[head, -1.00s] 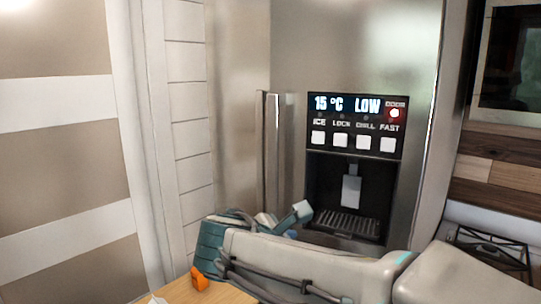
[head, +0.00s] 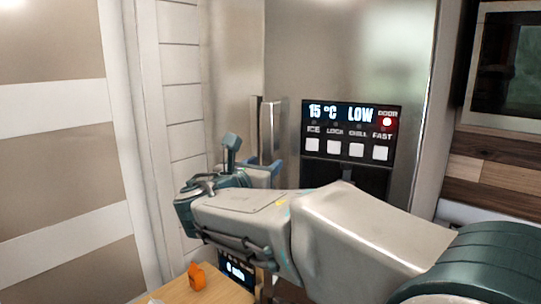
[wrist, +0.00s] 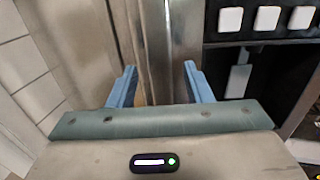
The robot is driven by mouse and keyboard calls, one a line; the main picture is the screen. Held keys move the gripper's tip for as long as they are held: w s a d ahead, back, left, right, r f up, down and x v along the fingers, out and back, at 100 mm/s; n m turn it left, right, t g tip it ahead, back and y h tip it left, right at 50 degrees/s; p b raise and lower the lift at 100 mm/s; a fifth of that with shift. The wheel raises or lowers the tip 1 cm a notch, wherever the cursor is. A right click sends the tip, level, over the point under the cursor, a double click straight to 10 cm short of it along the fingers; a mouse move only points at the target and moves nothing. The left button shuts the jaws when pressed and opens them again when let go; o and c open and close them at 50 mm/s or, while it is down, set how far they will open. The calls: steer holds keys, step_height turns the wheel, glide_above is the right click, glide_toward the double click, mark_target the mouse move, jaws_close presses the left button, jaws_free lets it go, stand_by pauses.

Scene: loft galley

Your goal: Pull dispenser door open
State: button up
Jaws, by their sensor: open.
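The dispenser door (head: 345,55) is a brushed-metal fridge door with a black panel (head: 350,130) reading 15 °C and LOW, a red light by DOOR, and white buttons. Its upright handle (head: 277,125) stands left of the panel, beside a second bar (head: 257,118). My gripper is in front of the lower handle area in the head view. In the wrist view my gripper (wrist: 160,84) is open, its blue fingers on either side of the upright metal bars (wrist: 157,40). Contact cannot be told. My arm covers most of the dispenser recess; the recess shows in the wrist view (wrist: 268,75).
A wooden worktop (head: 215,297) with an orange object (head: 197,276) lies below my arm, near a small dark display (head: 236,274). White panelling (head: 182,115) stands close at the left. A dark-framed unit (head: 510,60) is at the right.

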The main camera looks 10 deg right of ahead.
steer(key=shift+p+x, duration=0.35)
steer(key=shift+x, duration=1.9)
steer(key=shift+c, duration=0.3)
jaws_close()
steer(key=shift+s+a, duration=0.1)
